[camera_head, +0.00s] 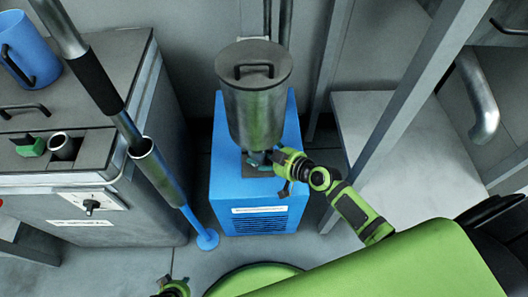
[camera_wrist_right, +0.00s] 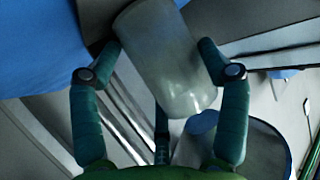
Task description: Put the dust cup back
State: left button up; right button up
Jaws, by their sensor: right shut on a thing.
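My right gripper (camera_head: 262,161) reaches in from the right, low in front of the metal canister, above the blue unit's top. In the head view the cup is too small and covered to make out. The grey steel canister (camera_head: 256,105) with a dark handled lid stands over the blue unit (camera_head: 235,200). A green part of my left gripper (camera_head: 172,289) shows at the bottom edge; its fingers cannot be made out.
A grey cabinet (camera_head: 100,215) with a knob and a dark top stands at left, with a blue mug (camera_head: 28,50) on it. A slanted pole (camera_head: 165,180) with a blue foot stands between cabinet and blue unit. A grey frame post (camera_head: 395,110) rises at right.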

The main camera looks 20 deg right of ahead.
jog(key=shift+r, duration=0.1)
jog(key=shift+f, duration=0.2)
jog(key=o, duration=1.2)
pick_arm(q)
jog(key=shift+r, duration=0.1)
pick_arm(e)
jog(key=shift+r, duration=0.1)
jog(key=shift+r, duration=0.2)
pick_arm(q)
jog(key=shift+w+a+f+t+p, duration=0.1)
jog(key=shift+w+f+t+p, duration=0.15)
jog(key=shift+p, duration=0.35)
pick_arm(e)
jog(key=v, duration=1.2)
jog(key=shift+f, duration=0.1)
